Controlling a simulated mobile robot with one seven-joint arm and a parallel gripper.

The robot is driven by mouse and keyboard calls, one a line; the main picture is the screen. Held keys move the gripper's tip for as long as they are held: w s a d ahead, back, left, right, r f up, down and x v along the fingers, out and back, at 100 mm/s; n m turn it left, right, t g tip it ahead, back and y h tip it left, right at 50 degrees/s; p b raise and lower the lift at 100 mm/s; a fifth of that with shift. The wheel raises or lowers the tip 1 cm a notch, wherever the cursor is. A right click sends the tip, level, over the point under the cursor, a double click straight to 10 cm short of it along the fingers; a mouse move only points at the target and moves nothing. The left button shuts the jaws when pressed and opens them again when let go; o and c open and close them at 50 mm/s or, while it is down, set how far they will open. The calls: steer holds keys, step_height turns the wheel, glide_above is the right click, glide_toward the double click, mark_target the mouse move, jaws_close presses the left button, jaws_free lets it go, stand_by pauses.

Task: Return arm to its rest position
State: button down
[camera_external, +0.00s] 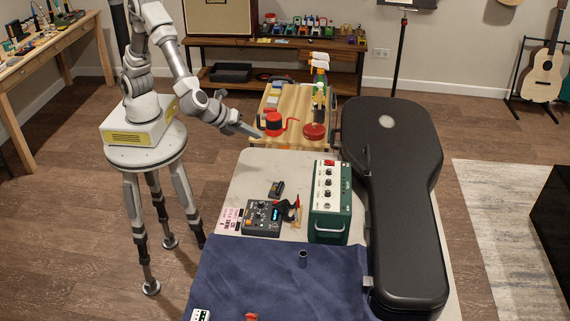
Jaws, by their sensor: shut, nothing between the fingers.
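My arm rises from a round stand at the left and reaches to the right. My gripper (250,131) is shut and empty. It hangs in the air near the far left corner of the white table (243,181), just left of a red round thing (274,123) on the wooden cart. From this view I cannot tell how high it is or whether it touches anything.
The table holds a dark pedal (262,217), a green amplifier box (329,203), a black guitar case (398,200) and a blue cloth (265,275). The wooden cart (292,104) with bottles stands behind it. A workbench (50,47) is at the far left. Open floor lies left.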

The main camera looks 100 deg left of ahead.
steer(key=s+a+r+n+g+y, duration=0.1)
steer(key=s+a+r+n+g, duration=0.1)
steer(key=s+a+r, duration=0.4)
steer(key=s+a+r+n+g+y, duration=0.1)
steer(key=s+a+r+n, duration=0.2)
steer(key=a, duration=0.5)
steer(key=s+a+r+n+g+y, duration=0.1)
steer(key=s+a+r+n+g, duration=0.1)
steer(key=s+a+r, duration=0.4)
steer(key=s+f+n+t+h+p, duration=0.1)
steer(key=s+n+t+h, duration=0.1)
steer(key=s+n+h, duration=0.6)
steer(key=s+n, duration=0.1)
steer(key=n, duration=0.3)
steer(key=shift+f+n+t, duration=0.15)
steer(key=shift+n+t, duration=0.15)
